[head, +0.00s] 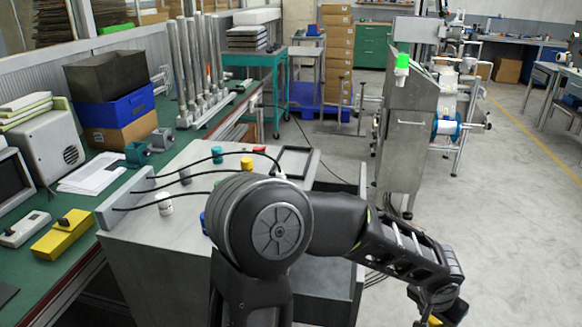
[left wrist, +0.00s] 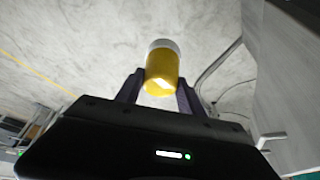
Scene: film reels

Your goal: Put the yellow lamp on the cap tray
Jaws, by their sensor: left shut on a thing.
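My left gripper (left wrist: 160,92) is shut on the yellow lamp (left wrist: 162,70), a yellow cylinder with a pale grey end, with a finger on each side. In the head view the gripper (head: 440,304) is low at the right, over the floor, and partly cut off. A bit of yellow (head: 434,321) shows at its tip. A black-rimmed shallow tray (head: 313,150), which may be the cap tray, lies at the back right of the grey cabinet top (head: 200,205). My right gripper is out of view.
A yellow cylinder (head: 246,163), a teal one (head: 217,154), a white one (head: 165,205) and a red piece (head: 259,149) stand on the cabinet with black cables. My arm hides its front right. A steel machine (head: 408,135) stands behind; floor around the gripper is clear.

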